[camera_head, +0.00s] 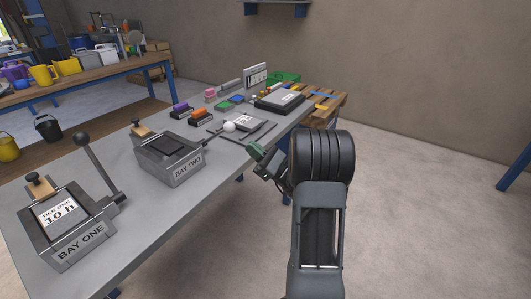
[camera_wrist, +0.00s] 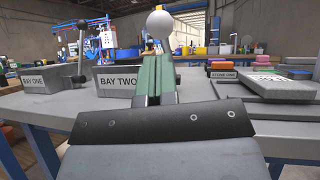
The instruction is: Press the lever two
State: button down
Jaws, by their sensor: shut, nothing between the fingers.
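Bay two (camera_head: 170,163) is a grey metal box with a label, a dark top and a wooden-knobbed piece at its back. Its lever is a dark rod leaning out low to the right, ending in a white ball (camera_head: 228,127). My gripper (camera_head: 255,150) has green fingers, shut and empty, just right of and nearer than the ball. In the wrist view the ball (camera_wrist: 159,22) shows just beyond and above the fingertips (camera_wrist: 157,57). The fingers hide most of the rod there. I cannot tell whether they touch it.
Bay one (camera_head: 77,248) stands at the near left, its black-knobbed lever (camera_head: 83,140) standing up. Orange (camera_head: 200,117) and purple (camera_head: 181,108) blocks lie behind bay two. A flat grey plate (camera_head: 256,131) lies beside the ball. Bare grey tabletop (camera_head: 160,220) lies in front of bay two.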

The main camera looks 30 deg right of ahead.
jog(key=shift+x, duration=2.7)
jog(key=shift+d, duration=0.1)
